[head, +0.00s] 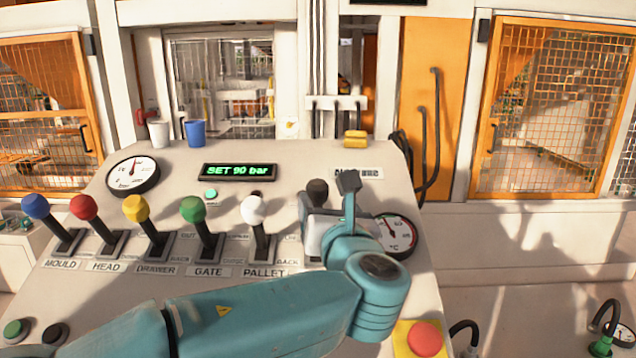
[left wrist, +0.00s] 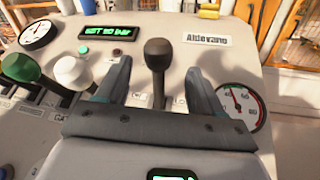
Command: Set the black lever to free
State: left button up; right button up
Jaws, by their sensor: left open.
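The black lever (head: 317,188) stands at the right end of the lever row on the sloping console. Its dark knob also shows in the left wrist view (left wrist: 158,52), with its stem running down to the panel. My left gripper (head: 328,192) is open, with one finger on each side of the black lever. In the left wrist view my left gripper (left wrist: 160,76) shows gaps between its fingers and the stem. The gripper and arm hide the lever's base and most of its label in the head view. My right gripper is not in view.
To the left stand the white lever (head: 254,212), green lever (head: 192,210) and several other coloured levers. A pressure gauge (head: 395,236) is close on the right. A display (head: 238,171) reads SET 90 bar. A red button (head: 425,338) is at the front right.

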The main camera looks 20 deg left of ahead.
pick_arm(q)
jog(key=p+x, duration=0.1)
jog(key=x, duration=0.5)
jog(key=shift+a+r+p, duration=0.15)
jog(key=shift+a+p, duration=0.1)
jog(key=shift+p, duration=0.05)
jog(key=shift+w, duration=0.5)
jog(key=shift+s, duration=0.2)
jog(key=shift+w+a, duration=0.15)
jog(key=shift+w, duration=0.05)
jog(key=c, duration=0.5)
grip_shut()
jog(key=s+t+b, duration=0.1)
jog(key=b, duration=0.2)
jog(key=s+d+f+t+y+b, duration=0.1)
jog(key=b, duration=0.3)
jog(key=s+b, duration=0.2)
jog(key=b, duration=0.1)
jog(key=shift+d+f+n+t, duration=0.15)
jog(key=shift+f+n+t, duration=0.25)
jog(key=b, duration=0.5)
send_near(315, 200)
jog(key=shift+w+a+f, duration=0.25)
jog(key=shift+a, duration=0.15)
jog(key=shift+w+a+f, duration=0.25)
jog(key=shift+a, duration=0.2)
